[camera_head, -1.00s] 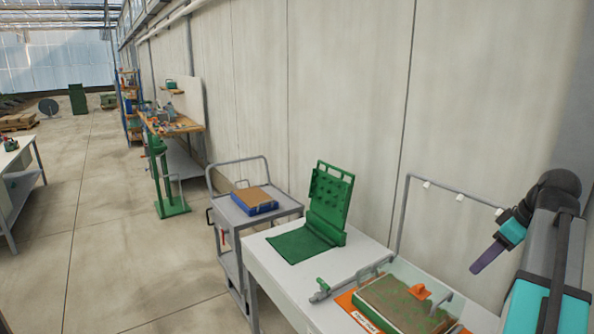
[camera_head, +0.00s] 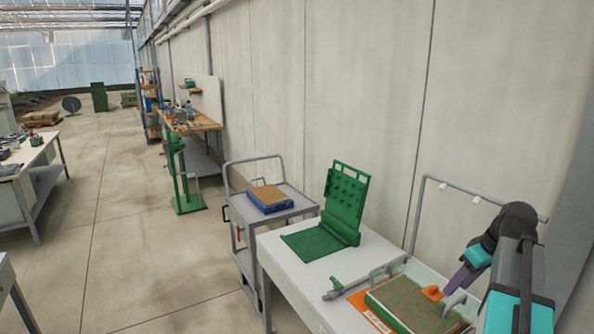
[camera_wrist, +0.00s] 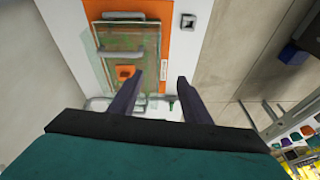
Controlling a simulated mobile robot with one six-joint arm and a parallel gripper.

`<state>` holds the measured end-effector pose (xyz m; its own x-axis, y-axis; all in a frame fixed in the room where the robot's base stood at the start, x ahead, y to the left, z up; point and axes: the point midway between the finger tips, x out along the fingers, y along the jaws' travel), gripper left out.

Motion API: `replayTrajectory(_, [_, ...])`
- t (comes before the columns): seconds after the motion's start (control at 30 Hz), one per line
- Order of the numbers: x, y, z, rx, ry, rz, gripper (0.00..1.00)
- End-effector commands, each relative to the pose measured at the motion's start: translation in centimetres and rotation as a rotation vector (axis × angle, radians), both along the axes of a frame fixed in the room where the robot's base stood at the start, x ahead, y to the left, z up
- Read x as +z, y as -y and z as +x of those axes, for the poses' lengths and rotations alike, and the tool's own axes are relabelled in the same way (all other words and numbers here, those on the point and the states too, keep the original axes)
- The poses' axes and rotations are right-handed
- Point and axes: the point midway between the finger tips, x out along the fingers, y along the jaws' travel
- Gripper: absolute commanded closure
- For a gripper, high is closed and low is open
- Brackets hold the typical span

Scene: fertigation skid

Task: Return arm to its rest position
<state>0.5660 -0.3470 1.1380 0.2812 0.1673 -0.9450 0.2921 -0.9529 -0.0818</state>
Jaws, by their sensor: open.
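My gripper (camera_wrist: 160,93) shows in the wrist view with its two dark purple fingers spread apart and nothing between them. In the head view my arm is at the right, bent, with the purple fingers (camera_head: 458,280) pointing down and left near the orange block (camera_head: 432,293) on the tray (camera_head: 410,309). I cannot tell whether they touch it.
A green pegboard stand (camera_head: 345,203) and green mat (camera_head: 313,243) are on the bench (camera_head: 295,282). A grey cart (camera_head: 286,211) with a blue box (camera_head: 269,199) stands beyond. A grey frame (camera_head: 420,215) rises behind the tray.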

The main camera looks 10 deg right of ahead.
Motion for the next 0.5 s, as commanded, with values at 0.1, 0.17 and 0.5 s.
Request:
replayTrajectory(0.1, [-3.7, -3.0, 1.6, -0.025, -0.037, 0.012, 0.56])
replayTrajectory(0.17, [-5.3, -4.3, 2.3, -0.041, -0.055, 0.015, 0.56])
replayTrajectory(0.5, [-14.6, -12.5, 4.8, -0.122, -0.149, 0.013, 0.56])
